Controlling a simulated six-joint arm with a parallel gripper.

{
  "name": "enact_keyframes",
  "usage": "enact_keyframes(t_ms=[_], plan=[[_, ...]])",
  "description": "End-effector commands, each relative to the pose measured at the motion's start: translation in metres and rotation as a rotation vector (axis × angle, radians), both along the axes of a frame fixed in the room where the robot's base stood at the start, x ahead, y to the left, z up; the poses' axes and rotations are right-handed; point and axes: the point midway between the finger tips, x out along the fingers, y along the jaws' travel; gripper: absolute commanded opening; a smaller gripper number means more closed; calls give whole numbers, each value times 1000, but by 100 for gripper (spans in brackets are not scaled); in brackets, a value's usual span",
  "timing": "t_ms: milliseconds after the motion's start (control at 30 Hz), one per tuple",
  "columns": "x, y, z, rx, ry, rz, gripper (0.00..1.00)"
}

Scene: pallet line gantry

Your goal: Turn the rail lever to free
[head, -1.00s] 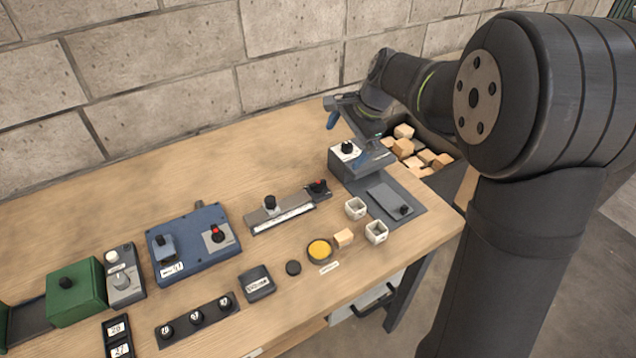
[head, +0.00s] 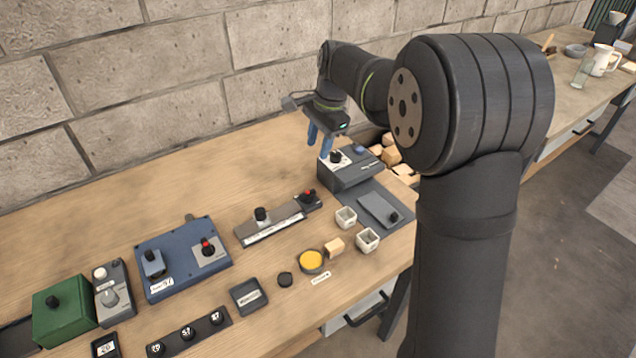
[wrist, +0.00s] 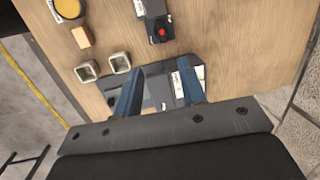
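The grey rail (head: 270,226) lies on the bench with a black-knobbed slider (head: 261,216) on it. At its right end is a small dark block with a red-tipped lever (head: 308,197), which I take to be the rail lever. It also shows at the top of the wrist view (wrist: 162,33). My gripper (head: 319,142) hangs beyond and above the lever, near the grey box with a black knob (head: 351,170). In the wrist view its blue fingers (wrist: 160,68) are apart with nothing held between them. Lever markings are too small to read.
A blue box (head: 183,260) with another red-tipped lever stands to the left. Two pale cups (head: 346,217), a wooden block (head: 334,246) and a yellow button (head: 312,260) are in front. Wooden blocks lie behind the grey box. Bare bench lies behind the rail.

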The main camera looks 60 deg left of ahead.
Motion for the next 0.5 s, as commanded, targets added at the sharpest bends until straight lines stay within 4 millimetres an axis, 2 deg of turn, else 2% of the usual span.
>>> enact_keyframes(t_ms=[33,100,267,367,500], plan=[[-7,12,0,-41,-29,2,37],[-12,21,1,-91,-68,-11,37],[-18,30,2,-147,-120,-38,37],[-17,30,-5,-153,-125,-42,37],[-18,29,-28,-155,-122,-41,37]])
